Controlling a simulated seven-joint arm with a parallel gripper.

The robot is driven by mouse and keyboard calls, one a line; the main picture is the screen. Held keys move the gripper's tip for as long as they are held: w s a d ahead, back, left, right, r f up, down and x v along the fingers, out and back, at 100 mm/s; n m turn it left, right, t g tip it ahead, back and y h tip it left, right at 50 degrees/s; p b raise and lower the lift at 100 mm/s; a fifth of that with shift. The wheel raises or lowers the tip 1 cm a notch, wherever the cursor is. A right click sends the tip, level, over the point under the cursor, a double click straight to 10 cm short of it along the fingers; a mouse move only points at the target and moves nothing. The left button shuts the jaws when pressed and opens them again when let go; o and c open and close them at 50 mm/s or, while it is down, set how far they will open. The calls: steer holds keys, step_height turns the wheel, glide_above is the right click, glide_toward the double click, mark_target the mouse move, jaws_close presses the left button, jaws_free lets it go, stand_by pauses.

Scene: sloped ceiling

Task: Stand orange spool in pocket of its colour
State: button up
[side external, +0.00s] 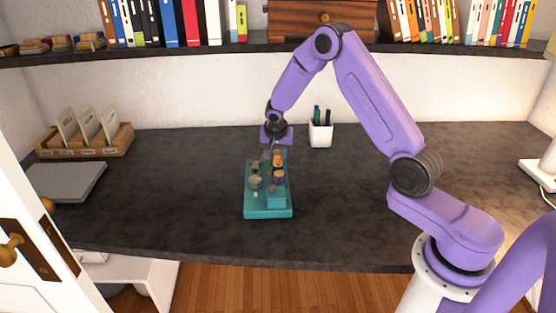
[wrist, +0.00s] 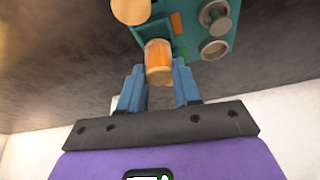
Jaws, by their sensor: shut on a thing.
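The orange spool (wrist: 159,55), with pale ends, is between the two blue fingers of my gripper (wrist: 158,72) in the wrist view. My gripper is shut on it. In the side view the orange spool (side external: 277,158) shows at the far end of the teal block (side external: 256,213), just below my gripper (side external: 272,148). The block also shows in the wrist view (wrist: 190,40), with an orange patch (wrist: 176,23) on it. I cannot tell whether the spool touches the block; its lower end is not clear.
Grey round pieces (side external: 255,182) and a dark spool-like piece (side external: 278,176) stand on the block. In the wrist view a tan round top (wrist: 130,10) is close to the held spool. A white pen cup (side external: 320,135) stands behind right. The desk around the block is clear.

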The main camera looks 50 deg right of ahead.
mark_target(278, 156)
steer(key=shift+f, duration=1.4)
steer(key=shift+s+f, duration=0.1)
steer(key=o, duration=1)
